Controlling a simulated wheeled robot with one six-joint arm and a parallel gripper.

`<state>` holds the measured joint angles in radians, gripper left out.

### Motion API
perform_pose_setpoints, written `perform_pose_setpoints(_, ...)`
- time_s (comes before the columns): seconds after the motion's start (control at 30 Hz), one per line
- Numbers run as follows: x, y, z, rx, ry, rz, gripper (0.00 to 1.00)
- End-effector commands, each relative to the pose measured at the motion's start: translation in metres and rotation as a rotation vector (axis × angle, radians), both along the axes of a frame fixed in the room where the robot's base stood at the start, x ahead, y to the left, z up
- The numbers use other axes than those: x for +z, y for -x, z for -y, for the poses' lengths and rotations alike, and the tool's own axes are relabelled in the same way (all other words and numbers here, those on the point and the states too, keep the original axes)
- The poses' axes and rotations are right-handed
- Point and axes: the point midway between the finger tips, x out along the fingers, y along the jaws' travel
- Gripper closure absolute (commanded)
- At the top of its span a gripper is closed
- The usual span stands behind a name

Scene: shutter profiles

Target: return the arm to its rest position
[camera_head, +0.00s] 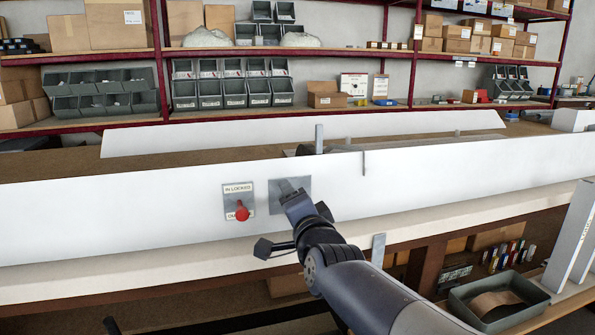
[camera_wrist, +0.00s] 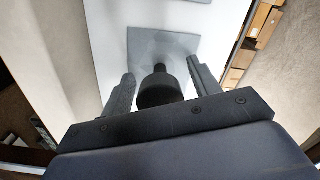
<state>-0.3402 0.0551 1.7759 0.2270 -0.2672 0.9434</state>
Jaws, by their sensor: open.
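My gripper (camera_head: 291,194) is at the front of a long white profile (camera_head: 110,210), close to a square grey plate (camera_head: 301,183) on its face. In the wrist view, my gripper (camera_wrist: 161,67) is open, with one finger on each side of a black round knob (camera_wrist: 158,90). The knob stands out from the grey plate (camera_wrist: 165,45). A gap shows beside the knob; I cannot tell whether a finger touches it. In the head view the knob is mostly hidden by my gripper. My arm reaches in from the lower right.
A red knob (camera_head: 241,212) on a labelled plate (camera_head: 237,193) is just left of my gripper. A grey upright post (camera_head: 378,249) stands near my arm. A grey bin (camera_head: 500,300) is at lower right. Shelves with boxes and bins (camera_head: 235,93) line the back.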

Motion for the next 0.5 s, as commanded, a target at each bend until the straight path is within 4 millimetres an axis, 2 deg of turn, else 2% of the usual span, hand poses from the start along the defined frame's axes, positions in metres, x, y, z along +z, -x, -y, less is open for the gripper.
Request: perform_pose_setpoints(0.5,0.0028,-0.0003,0.0006,0.000,0.375,0.104,0.42)
